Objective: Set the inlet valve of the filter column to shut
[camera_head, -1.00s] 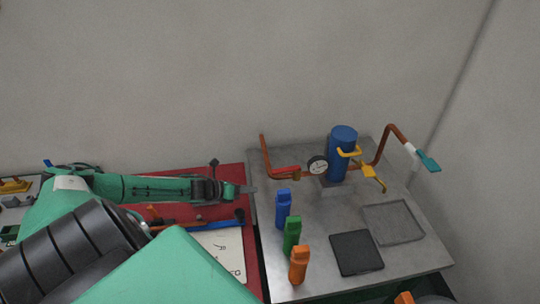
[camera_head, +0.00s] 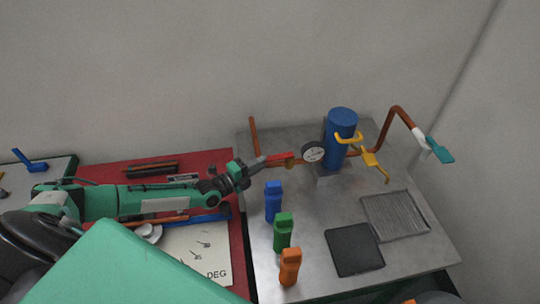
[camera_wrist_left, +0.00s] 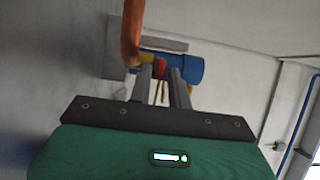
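The filter column is an upright blue cylinder (camera_head: 341,132) with a round gauge (camera_head: 313,152) on its left. The inlet valve's red handle (camera_head: 278,159) lies roughly along the copper pipe on the column's left side. My left gripper (camera_head: 252,168) is at the left end of this handle. In the left wrist view its two fingers (camera_wrist_left: 163,88) stand apart, with the red handle (camera_wrist_left: 160,67) showing between or just beyond their tips. I cannot tell whether they touch it. The blue column (camera_wrist_left: 185,68) lies beyond. My right gripper is not in view.
A yellow handle (camera_head: 370,157) and a teal handle (camera_head: 439,150) are right of the column. Blue (camera_head: 273,203), green (camera_head: 283,234) and orange (camera_head: 290,268) upright objects stand in front. A black pad (camera_head: 354,250) and grey tray (camera_head: 366,216) lie at right.

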